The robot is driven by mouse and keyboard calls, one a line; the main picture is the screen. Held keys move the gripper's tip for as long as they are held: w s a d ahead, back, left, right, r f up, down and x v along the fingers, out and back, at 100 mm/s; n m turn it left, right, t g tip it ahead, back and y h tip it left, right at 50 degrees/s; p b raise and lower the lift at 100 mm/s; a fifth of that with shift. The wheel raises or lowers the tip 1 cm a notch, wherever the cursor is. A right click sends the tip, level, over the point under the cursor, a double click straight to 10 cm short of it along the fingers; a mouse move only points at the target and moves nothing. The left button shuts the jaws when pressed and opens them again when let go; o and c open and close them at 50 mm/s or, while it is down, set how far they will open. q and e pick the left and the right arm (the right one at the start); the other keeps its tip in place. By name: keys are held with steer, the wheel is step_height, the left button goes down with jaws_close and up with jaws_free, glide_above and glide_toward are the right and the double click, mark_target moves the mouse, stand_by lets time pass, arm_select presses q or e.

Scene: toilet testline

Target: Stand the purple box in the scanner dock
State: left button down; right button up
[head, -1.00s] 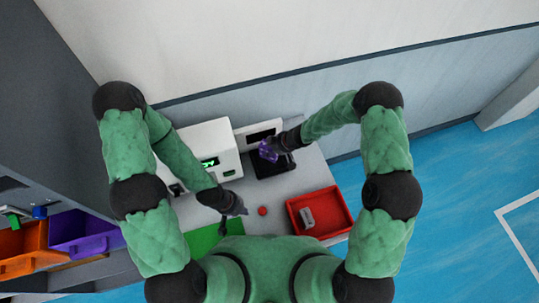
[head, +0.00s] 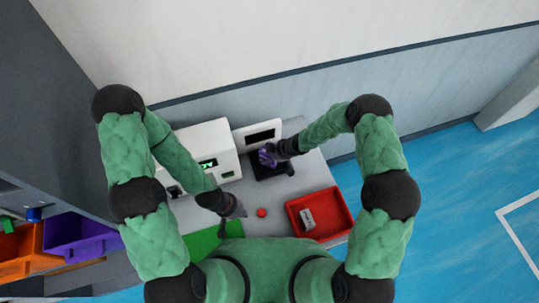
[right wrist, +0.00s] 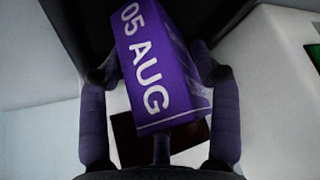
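In the head view my right gripper (head: 270,156) holds the box over or in the black scanner dock (head: 262,175), below a small dark screen (head: 261,137). Whether the box touches the dock floor I cannot tell. My left gripper (head: 240,209) is low over the table near a red button (head: 261,212); its fingers are too small to read.
A white machine (head: 207,143) with a green display stands left of the dock. A red bin (head: 344,212) holding a pale item (head: 307,217) is at the right. A green mat (head: 200,244) lies in front. Purple (head: 75,232) and orange (head: 22,245) bins are at far left.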

steer(key=shift+r, duration=0.1)
arm_select(q)
steer(key=shift+r, duration=0.15)
arm_select(e)
steer(key=shift+r, duration=0.15)
steer(key=p+v, duration=0.3)
steer(key=v, duration=0.8)
arm_select(q)
step_height(320, 180, up, 3)
steer(key=shift+f, duration=0.15)
arm_select(e)
steer(key=s+d+f+m+g+h, duration=0.1)
steer(key=s+d+f+m, duration=0.1)
steer(key=s+m, duration=0.5)
steer(key=s+d+f+m+g, duration=0.1)
steer(key=s+m, duration=0.7)
steer(key=s, duration=0.8)
steer(key=shift+d+f+g+h, duration=0.3)
steer(key=shift+d+f+h, duration=0.1)
steer(key=shift+d, duration=0.25)
